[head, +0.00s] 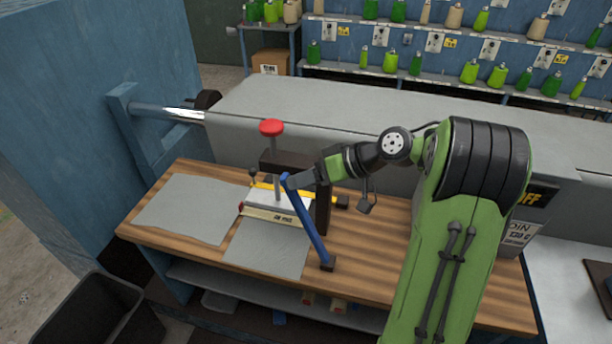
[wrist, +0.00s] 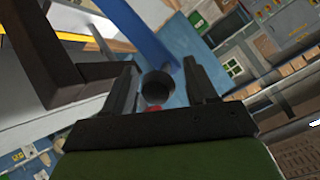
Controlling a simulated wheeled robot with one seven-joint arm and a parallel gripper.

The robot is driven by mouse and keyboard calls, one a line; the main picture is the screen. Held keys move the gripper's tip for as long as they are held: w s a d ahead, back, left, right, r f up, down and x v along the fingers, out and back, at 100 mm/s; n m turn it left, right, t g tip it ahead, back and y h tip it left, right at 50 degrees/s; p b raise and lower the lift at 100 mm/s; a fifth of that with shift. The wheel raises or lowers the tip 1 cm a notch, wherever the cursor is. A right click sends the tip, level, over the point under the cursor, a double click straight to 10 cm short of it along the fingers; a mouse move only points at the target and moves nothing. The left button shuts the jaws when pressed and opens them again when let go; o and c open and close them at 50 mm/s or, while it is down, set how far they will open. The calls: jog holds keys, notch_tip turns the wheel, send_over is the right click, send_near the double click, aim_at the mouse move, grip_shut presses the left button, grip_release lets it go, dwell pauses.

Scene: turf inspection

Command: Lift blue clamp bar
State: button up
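The blue clamp bar (head: 308,226) slants down from beside my gripper to a dark block at the bench's front. The clamp's dark frame (head: 322,208) and red knob (head: 271,128) stand behind it, over a white-topped block (head: 275,204). My gripper (head: 294,181) is at the bar's upper end. In the wrist view the gripper (wrist: 163,80) has its two fingers apart. The blue bar (wrist: 138,28) comes in from above, and a dark round end (wrist: 157,86) shows between the fingers, with gaps on both sides. Whether either finger touches the bar is unclear.
The wooden bench (head: 375,262) carries grey sheets (head: 192,207) on its left and front. A grey machine body (head: 340,105) runs behind it. A black bin (head: 95,312) stands at front left. Bare wood lies to the right of the clamp.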

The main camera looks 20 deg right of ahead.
jog(key=shift+a, duration=0.1)
jog(key=p+v, duration=0.5)
jog(key=v, duration=1)
jog(key=shift+s+d+r, duration=0.2)
jog(key=shift+d, duration=0.1)
